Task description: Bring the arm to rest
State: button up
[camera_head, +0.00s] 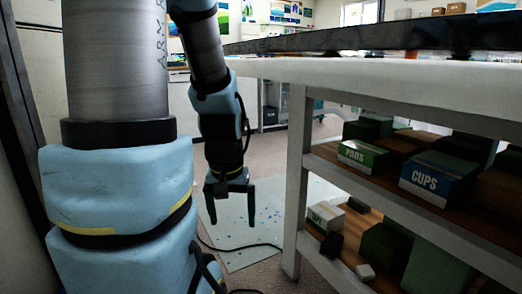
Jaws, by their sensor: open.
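My gripper (231,203) hangs pointing down at the end of my arm (219,110), near the middle of the head view. Its two dark fingers are spread apart with nothing between them. It hangs in front of a pale, blue-speckled mat (262,205) on the floor, left of the workbench leg. My arm's thick column and blue padded links fill the left side of the view.
A white workbench (390,82) stands at the right, its top above my gripper. Its shelves hold a green-labelled PADS box (363,156), a blue-labelled CUPS box (436,178) and dark boxes. A black cable (240,248) crosses the floor below my gripper. A dark frame edges the far left.

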notch_tip(320, 180, up, 37)
jog(key=p, duration=3.6)
jog(key=shift+p, duration=0.4)
jog(key=shift+a, duration=0.1)
